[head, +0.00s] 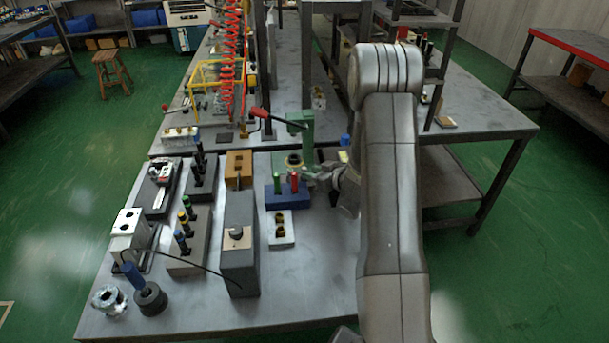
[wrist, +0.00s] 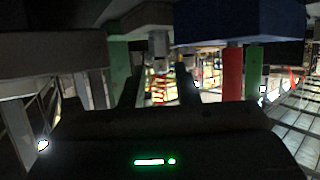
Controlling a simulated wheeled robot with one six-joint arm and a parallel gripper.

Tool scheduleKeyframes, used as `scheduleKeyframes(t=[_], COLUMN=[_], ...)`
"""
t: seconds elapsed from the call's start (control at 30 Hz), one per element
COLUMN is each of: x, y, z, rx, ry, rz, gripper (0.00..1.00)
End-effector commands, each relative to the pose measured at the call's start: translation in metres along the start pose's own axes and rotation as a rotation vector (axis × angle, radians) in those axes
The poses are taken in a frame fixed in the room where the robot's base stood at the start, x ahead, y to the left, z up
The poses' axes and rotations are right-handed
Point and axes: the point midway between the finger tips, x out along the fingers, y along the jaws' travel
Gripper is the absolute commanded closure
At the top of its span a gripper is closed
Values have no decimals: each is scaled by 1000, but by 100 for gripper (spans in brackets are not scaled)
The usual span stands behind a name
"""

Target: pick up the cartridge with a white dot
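A red cartridge (head: 294,182) and a green cartridge (head: 277,183) stand upright in a blue block (head: 286,199). In the wrist view, which looks upside down, the red cartridge (wrist: 233,73), green cartridge (wrist: 253,72) and blue block (wrist: 240,22) are at upper right. Dark cartridges with coloured tops (head: 187,215) stand in a grey block at left, with more dark cartridges (head: 200,160) behind. I cannot make out a white dot on any cartridge. My gripper (head: 316,177) is just right of the blue block. Its two dark fingers (wrist: 160,88) are apart with nothing seen between them.
A green press (head: 302,140) with a red-knobbed lever stands behind the blue block. The table's front right (head: 320,290) is clear.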

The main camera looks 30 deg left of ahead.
Motion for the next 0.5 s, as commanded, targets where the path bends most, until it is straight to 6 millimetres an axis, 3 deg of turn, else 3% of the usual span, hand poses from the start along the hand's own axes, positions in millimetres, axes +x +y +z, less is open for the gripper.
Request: scheduleKeyframes(t=[0.2,0.47,0.5], x=[27,29,29], y=[-2,-1,-1], z=[-2,-1,-1], rx=[0,0,0], ry=[1,1,1], rz=[-2,0,0], gripper=[72,72,78])
